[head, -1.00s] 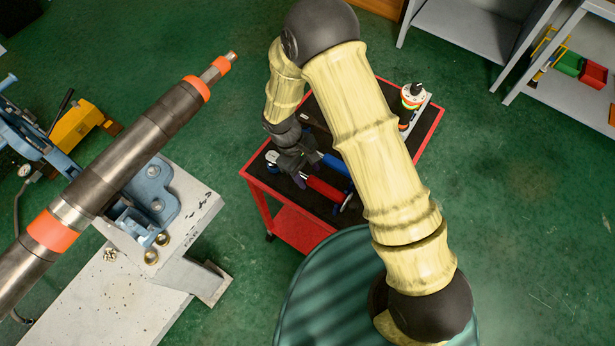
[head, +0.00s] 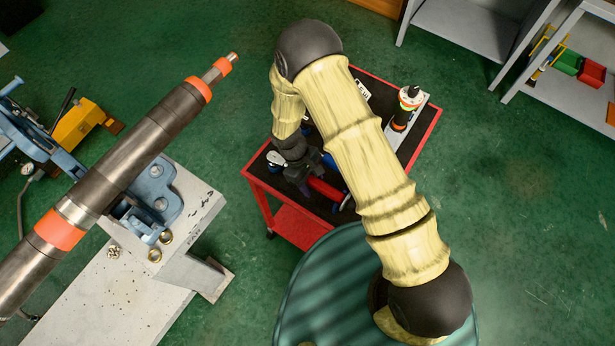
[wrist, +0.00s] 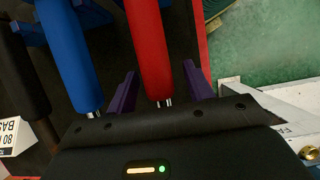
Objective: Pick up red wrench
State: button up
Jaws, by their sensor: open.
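The red wrench (head: 324,188) lies on the black top of the red cart, partly hidden by my arm and gripper in the head view. In the wrist view its red handle (wrist: 148,45) runs down between the two purple fingers of my gripper (wrist: 160,92). The gripper is open, with one finger on each side of the handle and a gap on both sides. I cannot tell how far the fingers are above the cart top. A blue-handled tool (wrist: 70,50) lies just left of the red handle, outside the left finger.
The red cart (head: 425,140) also holds a black and orange device (head: 406,108) at its right side. A black handle (wrist: 20,75) and a white box (wrist: 8,138) are left of the blue tool. A large pipe (head: 130,165) on a vise stands left of the cart.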

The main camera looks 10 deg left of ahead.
aim_at(312, 178)
grip_shut()
jog(key=shift+r, duration=0.2)
jog(key=shift+a+r+b, duration=0.1)
jog(key=shift+r+b, duration=0.2)
jog(key=shift+r, duration=0.3)
notch_tip(312, 178, up, 8)
jog(key=shift+r+b, duration=0.25)
jog(key=shift+b, duration=0.8)
jog(key=shift+r, duration=0.15)
